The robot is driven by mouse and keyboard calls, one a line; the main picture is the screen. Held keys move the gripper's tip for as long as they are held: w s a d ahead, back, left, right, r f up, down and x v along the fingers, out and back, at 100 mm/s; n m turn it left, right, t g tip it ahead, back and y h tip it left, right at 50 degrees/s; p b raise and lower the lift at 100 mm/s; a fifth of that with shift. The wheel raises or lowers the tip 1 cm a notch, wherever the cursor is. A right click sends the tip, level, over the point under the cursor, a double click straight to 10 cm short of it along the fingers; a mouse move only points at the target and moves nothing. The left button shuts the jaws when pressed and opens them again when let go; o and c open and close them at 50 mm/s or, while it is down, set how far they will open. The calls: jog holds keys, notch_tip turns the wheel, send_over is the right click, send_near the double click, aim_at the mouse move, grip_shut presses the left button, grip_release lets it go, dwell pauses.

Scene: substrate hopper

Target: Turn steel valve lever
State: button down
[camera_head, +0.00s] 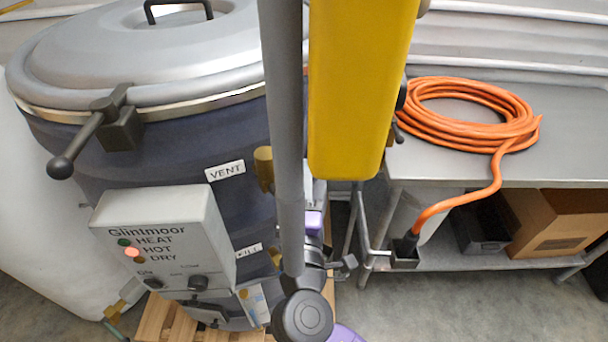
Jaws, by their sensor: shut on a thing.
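The dark blue vessel (170,150) with a grey domed lid stands at the left. Brass fittings sit on its right side, one beside the VENT label (225,170) and one lower near another label. My gripper (318,258) shows only in part, as purple and grey pieces low in the middle, beside the lower fitting. A grey bar (286,130) and its round dark end cover much of it. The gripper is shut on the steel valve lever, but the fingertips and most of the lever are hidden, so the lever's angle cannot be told.
A yellow block (362,90) blocks the upper middle. A control box (165,235) and a ball-ended clamp (95,135) stick out from the vessel. At the right, a steel table (560,140) bears a coiled orange hose (470,115). A cardboard box (555,222) sits below. Floor shows at lower right.

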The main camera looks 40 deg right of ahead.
jog(key=m, duration=0.1)
jog(key=f+m+g+y, duration=0.1)
jog(key=f+m+g, duration=0.1)
jog(key=m, duration=0.1)
jog(key=shift+a+f, duration=0.2)
jog(key=shift+a, duration=0.05)
dwell(0.3)
jog(key=c, duration=1.5)
grip_release()
